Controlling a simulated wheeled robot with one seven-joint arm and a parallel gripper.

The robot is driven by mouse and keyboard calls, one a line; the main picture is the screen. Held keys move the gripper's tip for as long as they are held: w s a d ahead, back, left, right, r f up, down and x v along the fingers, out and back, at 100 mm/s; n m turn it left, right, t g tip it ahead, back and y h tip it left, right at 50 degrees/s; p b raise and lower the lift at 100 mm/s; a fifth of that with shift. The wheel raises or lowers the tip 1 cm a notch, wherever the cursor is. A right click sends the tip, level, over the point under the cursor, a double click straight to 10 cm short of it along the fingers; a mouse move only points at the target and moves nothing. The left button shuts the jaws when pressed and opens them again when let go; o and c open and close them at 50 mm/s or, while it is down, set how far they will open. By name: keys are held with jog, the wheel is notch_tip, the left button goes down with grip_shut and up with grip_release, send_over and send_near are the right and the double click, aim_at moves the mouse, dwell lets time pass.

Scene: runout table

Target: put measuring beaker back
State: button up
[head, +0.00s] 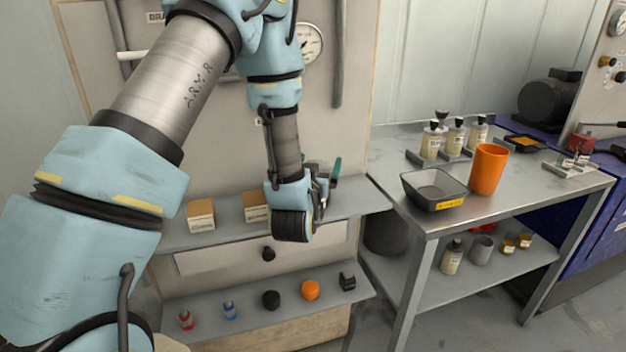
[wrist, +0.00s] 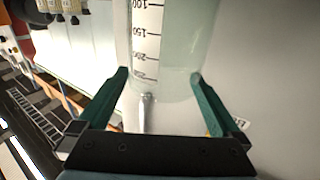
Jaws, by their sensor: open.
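The measuring beaker (wrist: 178,45) is a clear vessel with a black printed scale, filling the top middle of the wrist view. Its near end lies between the two green fingers of my gripper (wrist: 160,75). The fingers are spread, one on each side of it, with no clear grip on it. In the head view my gripper (head: 323,180) is over the shelf of the pale cabinet, its green fingers pointing away. The beaker cannot be made out there, being hidden behind my gripper and wrist.
Two small boxes (head: 201,215) stand on the shelf (head: 352,203) left of my gripper. A lower ledge (head: 334,302) holds small coloured items. At right, a metal table (head: 395,155) carries a grey tray (head: 433,190), an orange cup (head: 488,169) and several bottles (head: 432,140).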

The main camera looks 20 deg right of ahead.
jog(key=p+v, duration=0.6)
jog(key=v, duration=0.3)
jog(key=shift+s, duration=0.25)
jog(key=shift+a, duration=0.2)
